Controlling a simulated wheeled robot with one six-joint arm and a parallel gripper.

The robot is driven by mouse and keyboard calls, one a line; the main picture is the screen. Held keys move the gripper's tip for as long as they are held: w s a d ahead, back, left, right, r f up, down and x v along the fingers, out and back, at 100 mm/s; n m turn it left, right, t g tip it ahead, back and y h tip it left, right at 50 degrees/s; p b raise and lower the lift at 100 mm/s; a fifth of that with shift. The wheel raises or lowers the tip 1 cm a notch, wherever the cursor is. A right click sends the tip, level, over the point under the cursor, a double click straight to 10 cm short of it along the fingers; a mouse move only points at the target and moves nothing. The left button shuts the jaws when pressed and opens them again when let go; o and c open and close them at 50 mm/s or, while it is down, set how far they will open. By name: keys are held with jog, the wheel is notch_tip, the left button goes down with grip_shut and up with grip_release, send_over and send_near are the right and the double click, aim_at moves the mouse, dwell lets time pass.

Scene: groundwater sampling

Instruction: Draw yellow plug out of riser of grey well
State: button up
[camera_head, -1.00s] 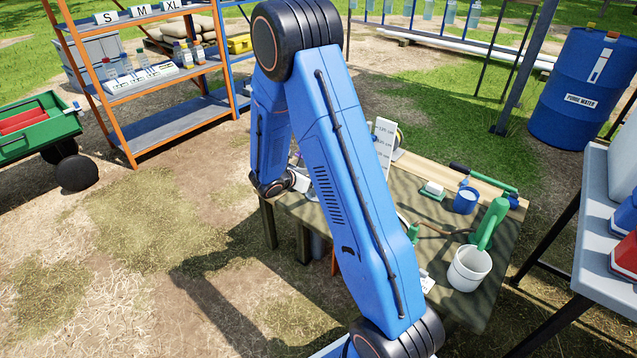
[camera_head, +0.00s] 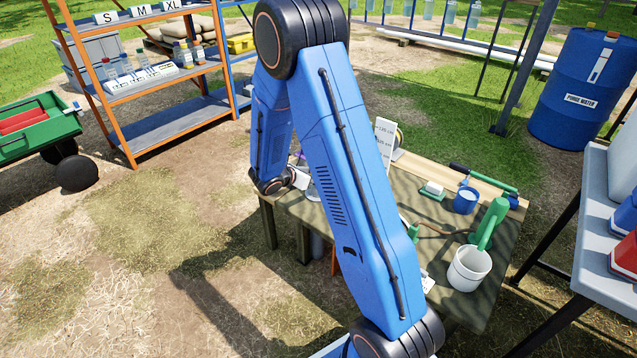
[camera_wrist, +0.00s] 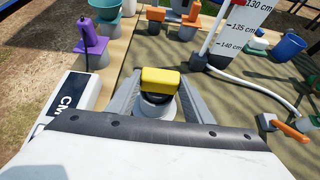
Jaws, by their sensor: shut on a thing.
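The yellow plug (camera_wrist: 161,81) shows in the wrist view, between the two fingers of my gripper (camera_wrist: 155,92). The fingers are shut on it. A black part of the plug sits below the yellow top, above the round grey riser (camera_wrist: 158,108). From this angle I cannot tell whether the plug is still seated in the riser or a little above it.
A marked scale (camera_wrist: 238,32) and white tube (camera_wrist: 250,82) are at the right. An orange-handled valve (camera_wrist: 290,130) lies right of the gripper.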

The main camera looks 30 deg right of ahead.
jog(key=shift+r, duration=3.05)
